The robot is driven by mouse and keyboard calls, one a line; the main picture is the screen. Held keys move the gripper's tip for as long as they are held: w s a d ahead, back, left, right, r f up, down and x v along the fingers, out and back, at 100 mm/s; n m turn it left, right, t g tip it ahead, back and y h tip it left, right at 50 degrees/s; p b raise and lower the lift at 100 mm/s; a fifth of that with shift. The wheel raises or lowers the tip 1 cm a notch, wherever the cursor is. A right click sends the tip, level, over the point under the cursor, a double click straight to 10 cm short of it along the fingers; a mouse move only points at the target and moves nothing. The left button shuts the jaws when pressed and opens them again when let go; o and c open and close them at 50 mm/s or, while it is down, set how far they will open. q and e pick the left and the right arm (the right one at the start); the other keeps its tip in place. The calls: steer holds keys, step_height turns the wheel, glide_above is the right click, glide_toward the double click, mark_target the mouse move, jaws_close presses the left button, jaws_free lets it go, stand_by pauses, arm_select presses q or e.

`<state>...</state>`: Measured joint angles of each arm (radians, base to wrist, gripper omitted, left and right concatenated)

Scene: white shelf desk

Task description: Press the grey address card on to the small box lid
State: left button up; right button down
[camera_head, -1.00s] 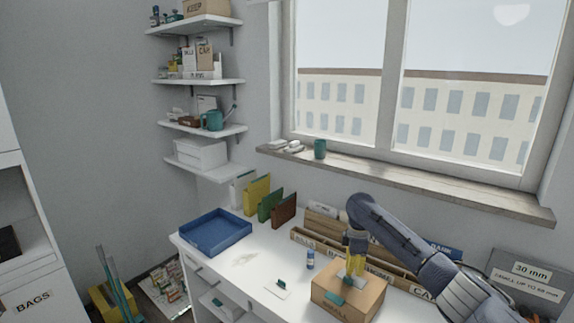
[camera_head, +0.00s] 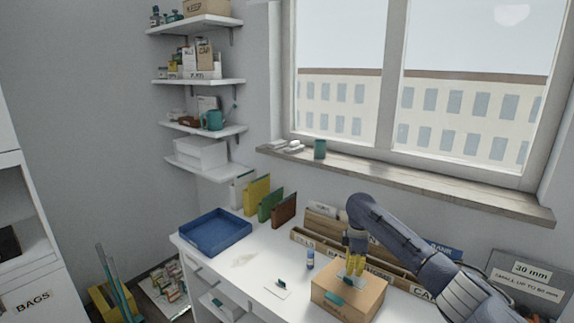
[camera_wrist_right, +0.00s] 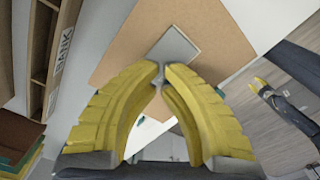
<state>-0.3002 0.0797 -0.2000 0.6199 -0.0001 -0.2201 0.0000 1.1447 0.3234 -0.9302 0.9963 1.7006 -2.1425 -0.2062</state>
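The small box (camera_head: 362,302) is brown cardboard and stands near the desk's front edge, with lettering on its front. My right gripper (camera_head: 353,270) points down over its lid, yellow fingers nearly together. In the right wrist view its fingertips (camera_wrist_right: 160,72) close on a small grey part at the near corner of the grey address card (camera_wrist_right: 176,46). The card looks flat over the brown lid (camera_wrist_right: 125,52); whether it touches the lid I cannot tell. My left gripper (camera_wrist_right: 262,84) shows small at the right wrist view's edge.
A wooden sorter (camera_head: 325,243) with labelled slots stands behind the box. A small bottle (camera_head: 310,260) and a white card with a teal item (camera_head: 278,289) are to its left. A blue tray (camera_head: 216,233) sits at the desk's left end. The desk between is mostly clear.

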mark_target(352, 278)
steer(key=shift+f, duration=0.7)
stand_by(1.1)
steer(key=shift+r, duration=0.15)
step_height(352, 278, up, 8)
stand_by(1.0)
stand_by(0.3)
